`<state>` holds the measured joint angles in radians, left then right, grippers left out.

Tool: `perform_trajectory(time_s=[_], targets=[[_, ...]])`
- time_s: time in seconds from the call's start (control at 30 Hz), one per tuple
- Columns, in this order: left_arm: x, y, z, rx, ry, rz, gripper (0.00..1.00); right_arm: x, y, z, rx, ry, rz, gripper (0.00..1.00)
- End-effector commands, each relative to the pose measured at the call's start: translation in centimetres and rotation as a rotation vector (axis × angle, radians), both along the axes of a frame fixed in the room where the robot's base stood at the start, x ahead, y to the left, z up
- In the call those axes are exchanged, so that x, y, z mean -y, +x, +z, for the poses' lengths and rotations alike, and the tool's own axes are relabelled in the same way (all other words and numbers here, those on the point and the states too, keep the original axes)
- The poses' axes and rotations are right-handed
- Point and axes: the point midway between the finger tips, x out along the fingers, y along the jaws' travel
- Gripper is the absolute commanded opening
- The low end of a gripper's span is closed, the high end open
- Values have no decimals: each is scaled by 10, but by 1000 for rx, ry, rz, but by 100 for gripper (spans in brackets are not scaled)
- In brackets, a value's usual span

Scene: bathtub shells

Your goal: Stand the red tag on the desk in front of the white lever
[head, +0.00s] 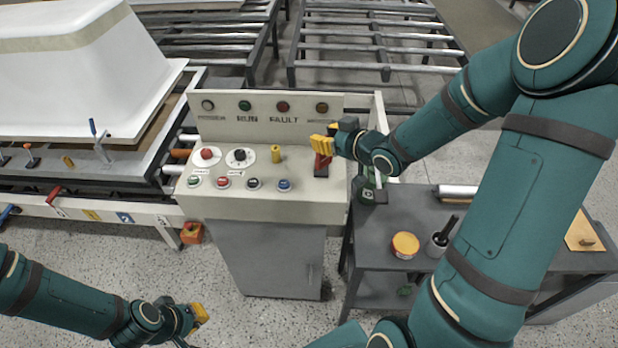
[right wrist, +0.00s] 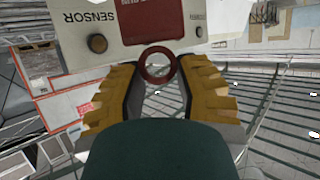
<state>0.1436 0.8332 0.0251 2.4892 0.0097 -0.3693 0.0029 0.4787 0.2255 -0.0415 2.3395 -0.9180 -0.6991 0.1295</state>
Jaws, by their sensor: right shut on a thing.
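My right gripper (head: 322,145) is above the right end of the grey-white control desk (head: 225,203), its yellow fingers shut on the red tag (head: 323,162). The tag hangs below the fingers, over a small dark patch on the desk; I cannot tell whether it touches. In the right wrist view the tag's red ring (right wrist: 158,53) is between the two yellow fingers (right wrist: 157,92), with a red plate beyond it. I cannot pick out the white lever. My left gripper (head: 196,316) is low at the lower left, away from the desk; its opening cannot be made out.
The desk carries a red button (head: 207,154), a black knob (head: 239,156), a yellow post (head: 277,153) and a front row of buttons. An upright lamp panel (head: 262,118) stands behind. A side table (head: 387,222) is at right, with a yellow-orange round item (head: 405,245).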

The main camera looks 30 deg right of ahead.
Motion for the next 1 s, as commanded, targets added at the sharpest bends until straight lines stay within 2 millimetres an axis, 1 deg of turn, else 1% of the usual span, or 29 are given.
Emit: perform_trajectory(time_s=[0.1, 0.3, 0.4, 0.57, 0.83, 1.0], targets=[[0, 0, -2, -1, 0, 0, 0, 0, 0, -8, -2, 1, 1, 10], [0, -1, -9, -2, 1, -1, 0, -1, 0, -45, -6, 3, 2, 10], [1, 0, -10, -1, 2, 0, 0, -1, 0, -57, -3, 1, 0, 10], [1, 0, -11, -1, 2, 0, 0, 0, 0, -66, 0, 0, 1, 10], [1, 0, -16, -2, 3, 0, 0, 0, 0, -99, -1, 2, -1, 10], [1, 0, -15, -2, 3, 0, 0, 0, 0, -100, 0, -1, 0, 10]])
